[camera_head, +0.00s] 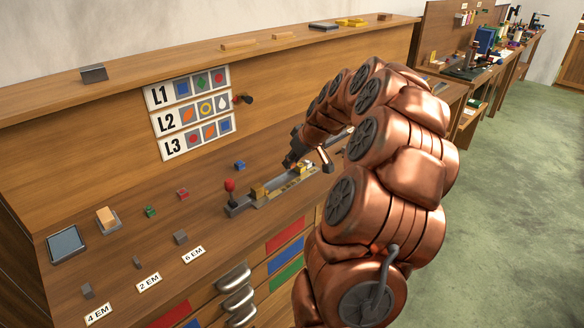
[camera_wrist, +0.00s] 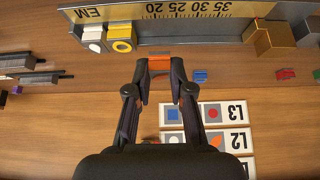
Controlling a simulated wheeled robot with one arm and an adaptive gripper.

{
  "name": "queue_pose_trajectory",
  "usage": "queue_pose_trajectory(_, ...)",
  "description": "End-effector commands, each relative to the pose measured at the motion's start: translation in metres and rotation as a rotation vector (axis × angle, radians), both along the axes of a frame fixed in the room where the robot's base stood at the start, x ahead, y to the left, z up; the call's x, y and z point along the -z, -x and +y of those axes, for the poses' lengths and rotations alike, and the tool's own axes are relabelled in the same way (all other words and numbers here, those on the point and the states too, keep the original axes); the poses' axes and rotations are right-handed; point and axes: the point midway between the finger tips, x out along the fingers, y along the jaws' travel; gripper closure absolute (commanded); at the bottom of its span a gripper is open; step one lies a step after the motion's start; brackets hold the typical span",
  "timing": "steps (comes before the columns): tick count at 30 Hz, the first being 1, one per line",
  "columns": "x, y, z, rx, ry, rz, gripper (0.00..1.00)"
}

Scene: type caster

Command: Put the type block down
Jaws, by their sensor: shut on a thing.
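My gripper (camera_wrist: 160,72) is shut on a small orange type block (camera_wrist: 160,66), whose face is mostly hidden between the fingertips. In the head view my gripper (camera_head: 293,160) is above the far part of the composing stick (camera_head: 270,202), and the held block cannot be made out there. In the wrist view the block appears just beside the stick's scale (camera_wrist: 200,10), near a yellow block with a ring (camera_wrist: 122,38) and a white block (camera_wrist: 93,36) in the stick. I cannot tell whether the held block touches anything.
A brass block (camera_wrist: 270,40) sits further along the stick. A blue block (camera_head: 239,165), a red block (camera_head: 183,193) and a green block (camera_head: 150,211) lie on the bench. The line card (camera_head: 190,112) is on the back panel.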

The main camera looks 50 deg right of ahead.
Motion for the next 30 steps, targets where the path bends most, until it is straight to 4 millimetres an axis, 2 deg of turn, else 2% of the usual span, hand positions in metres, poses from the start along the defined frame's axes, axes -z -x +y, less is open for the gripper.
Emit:
queue_pose_trajectory(9,0.032,0.001,0.0,0.0,-0.001,0.002,1.0)
queue_pose_trajectory(20,0.036,0.001,0.0,0.0,0.0,0.0,1.0)
queue_pose_trajectory(21,0.036,0.001,0.0,0.0,0.0,0.001,0.78)
queue_pose_trajectory(24,0.035,0.001,0.0,0.0,0.0,0.001,0.68)
queue_pose_trajectory(30,0.035,0.001,0.0,0.0,0.0,0.001,0.68)
